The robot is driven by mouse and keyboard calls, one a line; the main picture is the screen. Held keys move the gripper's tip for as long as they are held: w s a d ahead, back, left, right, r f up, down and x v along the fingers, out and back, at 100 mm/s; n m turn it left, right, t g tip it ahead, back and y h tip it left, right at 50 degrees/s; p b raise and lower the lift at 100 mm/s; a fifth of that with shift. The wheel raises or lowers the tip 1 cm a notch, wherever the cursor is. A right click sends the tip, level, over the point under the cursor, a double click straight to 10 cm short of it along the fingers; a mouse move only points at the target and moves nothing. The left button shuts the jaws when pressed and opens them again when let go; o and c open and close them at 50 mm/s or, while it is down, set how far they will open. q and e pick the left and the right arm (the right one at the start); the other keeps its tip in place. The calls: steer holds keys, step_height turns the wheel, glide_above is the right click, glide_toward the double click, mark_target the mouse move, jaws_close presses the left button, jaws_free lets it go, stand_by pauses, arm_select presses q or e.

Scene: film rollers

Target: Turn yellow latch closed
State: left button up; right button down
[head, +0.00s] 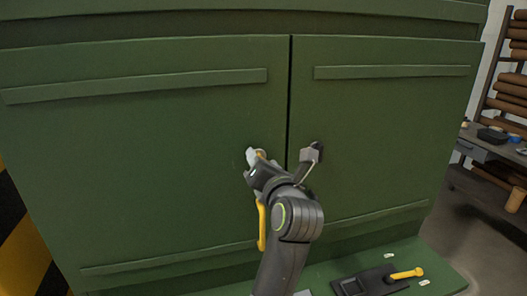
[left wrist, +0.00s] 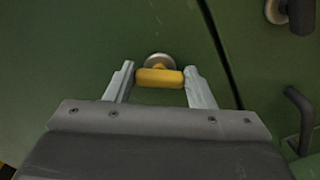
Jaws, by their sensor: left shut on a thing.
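The yellow latch (left wrist: 160,78) sits on a round pale mount on the green left door. It lies crosswise between the two fingers of my left gripper (left wrist: 160,84), which is shut on it. In the head view the gripper (head: 258,160) is at the door near the centre seam, and only a small yellow piece of the latch (head: 261,153) shows beside the fingers. My wrist and arm hide most of that area. My right gripper is in neither view.
A dark handle (head: 312,153) is on the right door (head: 375,120), close by the gripper. A yellow vertical bar (head: 262,225) shows beside my arm, partly hidden. A yellow lever (head: 406,273) on a black plate is on the green ledge below. Shelves with rolls (head: 510,90) stand far right.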

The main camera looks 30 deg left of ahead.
arm_select(q)
steer(key=m+p, duration=0.6)
steer(key=p, duration=0.1)
steer(key=shift+r, duration=0.15)
steer(key=shift+w+f+m+p, duration=0.15)
steer(key=shift+m+p, duration=0.3)
steer(key=shift+m, duration=0.55)
steer(key=shift+s+f+m+p, duration=0.15)
steer(key=shift+m+p, duration=0.25)
steer(key=shift+m, duration=0.6)
steer(key=shift+w, duration=0.1)
steer(key=o, duration=1)
